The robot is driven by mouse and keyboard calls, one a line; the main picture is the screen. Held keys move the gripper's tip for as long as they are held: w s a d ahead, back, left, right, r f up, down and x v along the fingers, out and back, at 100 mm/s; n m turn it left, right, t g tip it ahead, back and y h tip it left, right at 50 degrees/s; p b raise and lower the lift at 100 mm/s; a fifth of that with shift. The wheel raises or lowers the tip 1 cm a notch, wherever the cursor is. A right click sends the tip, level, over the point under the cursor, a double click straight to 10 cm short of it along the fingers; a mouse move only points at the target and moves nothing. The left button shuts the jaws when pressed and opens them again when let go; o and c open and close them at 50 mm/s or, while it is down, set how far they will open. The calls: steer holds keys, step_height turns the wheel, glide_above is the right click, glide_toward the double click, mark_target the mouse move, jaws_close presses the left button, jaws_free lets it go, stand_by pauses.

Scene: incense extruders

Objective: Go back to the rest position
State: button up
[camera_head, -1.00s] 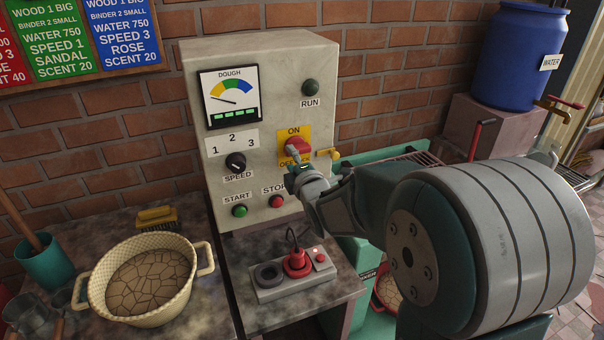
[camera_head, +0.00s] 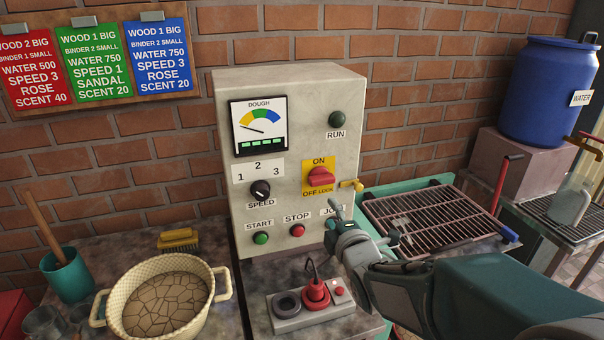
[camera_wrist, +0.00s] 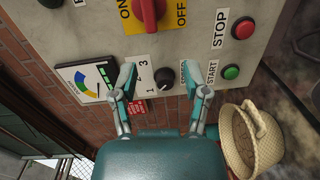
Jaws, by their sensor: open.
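My gripper (camera_head: 342,222) is open and empty in the head view, in front of the lower right of the grey control box (camera_head: 240,200), below the red rotary switch (camera_head: 321,177). The wrist view shows its two teal fingers spread apart (camera_wrist: 162,82), facing the panel, with nothing between them but the panel and the black speed knob (camera_wrist: 165,80). The red switch (camera_wrist: 148,14) sits on its yellow ON/OFF plate at the top of that view, clear of the fingers. My gripper and wrist partly cover the lower right of the panel, by the label right of STOP.
A small grey base (camera_head: 300,321) with a red plug stands on the counter below my gripper. A cream pot (camera_head: 165,262) of cracked dough is at left. A barred metal tray (camera_head: 430,222) lies right of the box. A blue water barrel (camera_head: 545,95) stands at far right.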

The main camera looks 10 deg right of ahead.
steer(key=s+f+m+g+h, duration=0.2)
steer(key=s+m+g, duration=0.9)
steer(key=s+m, duration=0.7)
steer(key=s, duration=0.6)
steer(key=shift+m, duration=0.3)
steer(key=shift+s, duration=0.1)
